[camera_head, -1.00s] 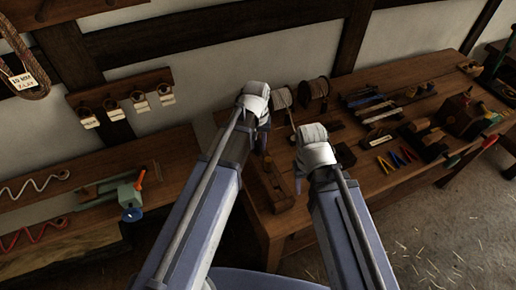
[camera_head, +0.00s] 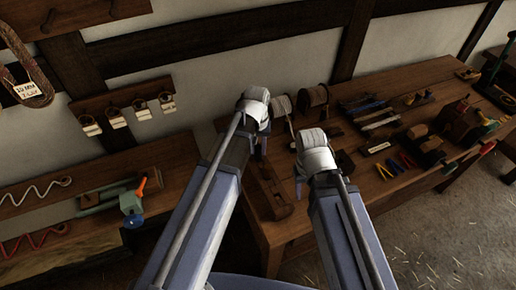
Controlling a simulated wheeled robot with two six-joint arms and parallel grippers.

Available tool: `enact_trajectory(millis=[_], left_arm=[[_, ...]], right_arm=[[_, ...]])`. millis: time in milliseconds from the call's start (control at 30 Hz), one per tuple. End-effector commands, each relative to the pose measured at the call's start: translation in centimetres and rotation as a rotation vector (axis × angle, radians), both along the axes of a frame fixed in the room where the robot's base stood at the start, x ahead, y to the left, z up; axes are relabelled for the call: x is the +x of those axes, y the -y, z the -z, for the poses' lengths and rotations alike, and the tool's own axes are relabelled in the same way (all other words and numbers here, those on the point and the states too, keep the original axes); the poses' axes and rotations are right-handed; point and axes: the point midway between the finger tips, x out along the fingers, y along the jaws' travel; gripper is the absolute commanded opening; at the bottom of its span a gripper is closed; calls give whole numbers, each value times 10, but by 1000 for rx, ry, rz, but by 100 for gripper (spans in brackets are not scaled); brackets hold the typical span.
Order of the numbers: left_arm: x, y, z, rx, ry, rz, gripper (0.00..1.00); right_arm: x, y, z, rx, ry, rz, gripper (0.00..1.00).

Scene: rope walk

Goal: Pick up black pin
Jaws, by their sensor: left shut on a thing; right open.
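My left gripper (camera_head: 262,132) is shut above the near left part of the right-hand bench (camera_head: 300,222). A small dark, slender piece (camera_head: 263,154) shows just below its fingers; it appears to be the black pin, mostly hidden by the gripper and too small to make out clearly. A wooden block (camera_head: 271,198) lies on the bench below this gripper. My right gripper (camera_head: 318,172) is open and empty over the bench, to the right of the block.
Several hand tools (camera_head: 375,115) and coloured-handled tools (camera_head: 407,161) lie to the right. A teal clamp device (camera_head: 128,200) sits on the left bench. Tagged hooks (camera_head: 140,109) hang on the wall.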

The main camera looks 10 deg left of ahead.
Motion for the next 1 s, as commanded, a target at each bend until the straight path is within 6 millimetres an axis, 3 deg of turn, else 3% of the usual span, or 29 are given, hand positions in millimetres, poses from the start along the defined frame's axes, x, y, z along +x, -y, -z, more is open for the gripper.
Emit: enact_trajectory(millis=[33, 500, 1000], left_arm=[[0, 0, -13, 0, 0, 0, 0], [0, 0, -80, 0, 0, 0, 0], [0, 0, -86, 0, 0, 0, 0]], right_arm=[[0, 0, -13, 0, 0, 0, 50], [0, 0, -79, 1, 0, 4, 50], [0, 0, -86, 2, 0, 6, 50]])
